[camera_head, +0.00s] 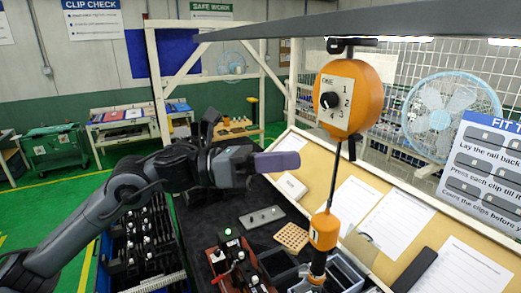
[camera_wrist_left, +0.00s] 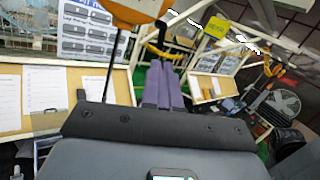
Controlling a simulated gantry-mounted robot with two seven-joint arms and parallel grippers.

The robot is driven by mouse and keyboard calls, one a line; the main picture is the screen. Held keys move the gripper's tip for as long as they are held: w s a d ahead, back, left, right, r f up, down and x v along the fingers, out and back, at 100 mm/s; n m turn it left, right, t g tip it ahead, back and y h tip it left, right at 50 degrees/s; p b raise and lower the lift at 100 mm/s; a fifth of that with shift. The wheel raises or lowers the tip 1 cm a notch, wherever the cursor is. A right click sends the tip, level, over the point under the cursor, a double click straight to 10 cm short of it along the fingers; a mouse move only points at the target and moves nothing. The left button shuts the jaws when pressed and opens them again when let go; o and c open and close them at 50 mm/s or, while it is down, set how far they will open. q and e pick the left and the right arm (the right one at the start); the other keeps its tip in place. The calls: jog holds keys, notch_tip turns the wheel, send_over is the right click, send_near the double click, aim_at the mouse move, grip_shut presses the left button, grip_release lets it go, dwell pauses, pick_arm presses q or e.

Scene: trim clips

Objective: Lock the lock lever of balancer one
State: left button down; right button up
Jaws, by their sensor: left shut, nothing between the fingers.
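Balancer one (camera_head: 356,100) is an orange housing labelled ONE, with a black knob (camera_head: 329,100) beside the numbers 1 to 4. It hangs from a dark bracket (camera_head: 350,43), and its cable runs down to an orange tool (camera_head: 324,231). The orange housing also shows at the top edge of the left wrist view (camera_wrist_left: 136,9). A yellow curved piece (camera_wrist_left: 156,51) appears beyond the fingers there; I cannot tell whether it is the lock lever. My left gripper (camera_head: 292,161) has purple fingers, shut and empty, left of and below the housing, apart from it. My right gripper is not in view.
The bench holds a grey plate (camera_head: 263,217), a perforated tan block (camera_head: 291,237) and a dark red fixture (camera_head: 232,262). A tan board (camera_head: 345,205) with papers stands behind the cable. A fan (camera_head: 452,112) and mesh are at right. A dark beam (camera_head: 400,24) crosses above.

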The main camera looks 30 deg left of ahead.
aim_at(352, 150)
pick_arm(q)
jog(key=p+x, duration=0.3)
jog(key=x, duration=0.4)
jog(key=shift+d+p, duration=0.25)
jog(key=shift+p, duration=0.1)
jog(key=shift+w, duration=0.15)
